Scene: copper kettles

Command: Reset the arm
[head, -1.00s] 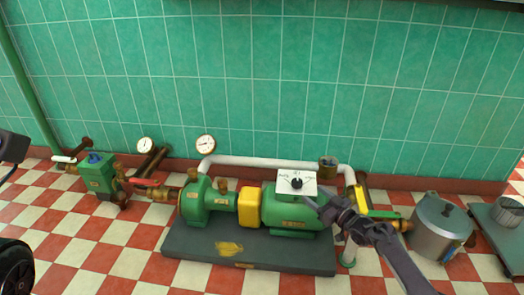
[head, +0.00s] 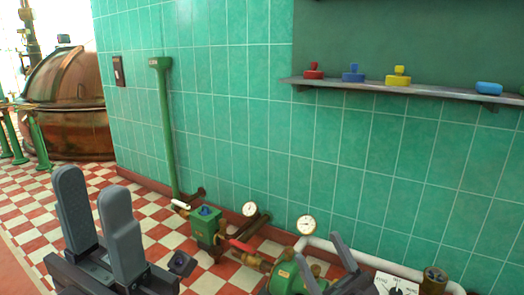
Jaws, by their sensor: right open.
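My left gripper (head: 90,182) shows large at the lower left of the head view. Its two grey fingers point up with a gap between them, and nothing is between them. My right gripper (head: 318,247) is at the bottom, right of the middle, in front of the green pump (head: 285,278). Its fingers are apart and I see nothing held. The white panel with a black dial (head: 397,290) is just right of it, cut by the bottom edge.
A green valve box (head: 207,226), two gauges (head: 306,225) and a white pipe (head: 350,254) stand along the tiled wall. A shelf (head: 390,88) holds red, blue and yellow pieces. A copper kettle (head: 66,128) stands at the far left. Checkered floor (head: 110,178) lies open at left.

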